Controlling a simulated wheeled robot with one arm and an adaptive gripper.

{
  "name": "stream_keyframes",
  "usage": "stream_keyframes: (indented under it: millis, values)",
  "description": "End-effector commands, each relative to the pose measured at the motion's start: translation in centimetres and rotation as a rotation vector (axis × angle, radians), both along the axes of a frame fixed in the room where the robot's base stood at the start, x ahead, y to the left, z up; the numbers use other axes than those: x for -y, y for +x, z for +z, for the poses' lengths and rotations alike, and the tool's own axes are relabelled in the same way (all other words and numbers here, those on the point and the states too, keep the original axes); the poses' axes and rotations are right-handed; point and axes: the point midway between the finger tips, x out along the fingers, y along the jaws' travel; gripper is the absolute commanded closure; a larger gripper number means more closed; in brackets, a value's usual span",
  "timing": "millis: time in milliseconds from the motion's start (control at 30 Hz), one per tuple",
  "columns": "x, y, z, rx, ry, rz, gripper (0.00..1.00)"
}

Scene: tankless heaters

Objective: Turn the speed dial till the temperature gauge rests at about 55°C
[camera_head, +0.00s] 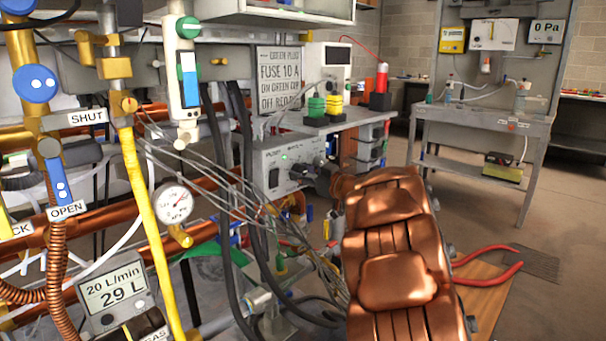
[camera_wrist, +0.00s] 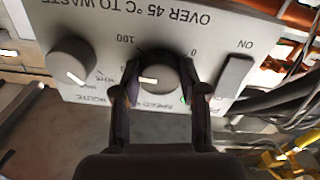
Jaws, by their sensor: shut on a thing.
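In the wrist view my gripper (camera_wrist: 161,80) is shut on a round grey dial (camera_wrist: 160,76) with a white pointer mark, one dark finger on each side. Its scale reads 0 to 100, upside down in this view; I take it as the speed dial. It sits on a grey panel (camera_wrist: 205,45), also in the head view (camera_head: 283,157), where my gripper and arm hide the dial. A round white gauge (camera_head: 174,202) with a red needle is at the left in the head view, possibly the temperature gauge. Its numbers are too small to read.
A second knob (camera_wrist: 71,62) sits left of the held dial, and a switch (camera_wrist: 234,82) marked ON sits to its right. In the head view black hoses (camera_head: 250,180), thin cables and copper pipes crowd the left of the panel. A display (camera_head: 115,292) reads 29 L.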

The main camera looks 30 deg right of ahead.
Motion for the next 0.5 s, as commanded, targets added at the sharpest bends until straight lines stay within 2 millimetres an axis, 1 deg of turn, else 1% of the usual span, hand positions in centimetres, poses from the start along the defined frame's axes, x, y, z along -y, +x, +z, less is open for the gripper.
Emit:
stream_keyframes:
  millis: [67, 267, 500]
  values:
    - [0.00, -0.01, -0.01, 0.000, 0.000, 0.000, 0.92]
    - [0.00, -0.01, 0.03, 0.003, -0.015, 0.000, 0.92]
    - [-0.04, -0.02, 0.07, 0.023, -0.110, 0.001, 0.92]
